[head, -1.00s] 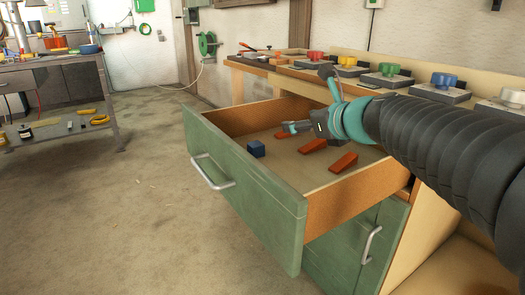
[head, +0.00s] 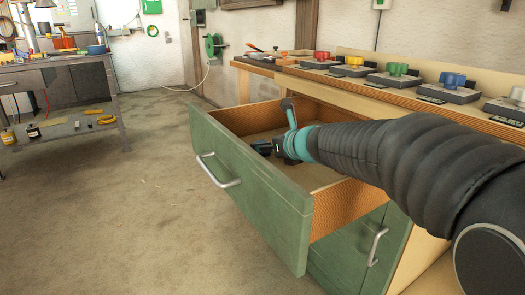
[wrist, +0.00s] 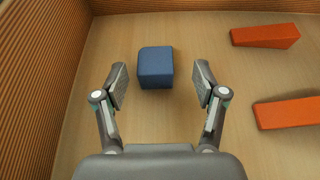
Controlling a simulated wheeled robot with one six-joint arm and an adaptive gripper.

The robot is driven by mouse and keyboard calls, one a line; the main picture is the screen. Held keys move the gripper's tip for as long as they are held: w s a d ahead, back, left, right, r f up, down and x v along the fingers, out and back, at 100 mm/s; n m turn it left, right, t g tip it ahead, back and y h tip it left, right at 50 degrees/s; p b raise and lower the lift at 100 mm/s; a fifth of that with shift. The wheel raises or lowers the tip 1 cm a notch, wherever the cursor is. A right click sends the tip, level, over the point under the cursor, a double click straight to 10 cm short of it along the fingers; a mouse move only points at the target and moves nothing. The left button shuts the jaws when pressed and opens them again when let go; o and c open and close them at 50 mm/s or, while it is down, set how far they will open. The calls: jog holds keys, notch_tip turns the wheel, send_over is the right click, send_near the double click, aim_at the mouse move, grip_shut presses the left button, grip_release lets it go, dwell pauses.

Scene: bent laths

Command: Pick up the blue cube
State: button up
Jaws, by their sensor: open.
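The blue cube (wrist: 155,67) lies on the drawer floor in the wrist view, just beyond my fingertips and roughly centred between them, slightly left. My gripper (wrist: 160,85) is open and empty, its two fingers spread on either side of the near space below the cube. In the head view my gripper (head: 268,148) is low inside the open green drawer (head: 250,205), near its left front. The cube cannot be made out in the head view, where my gripper and the drawer front cover that spot.
Two orange wedges, one upper (wrist: 265,36) and one lower (wrist: 287,112), lie to the right on the drawer floor. The drawer's wall (wrist: 40,60) rises close on the left.

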jog(key=x, duration=0.5)
jog(key=shift+s+a+b, duration=0.1)
jog(key=shift+a+b, duration=0.1)
jog(key=shift+b, duration=0.15)
jog(key=c, duration=1.3)
jog(key=shift+o, duration=0.2)
jog(key=shift+r, duration=0.1)
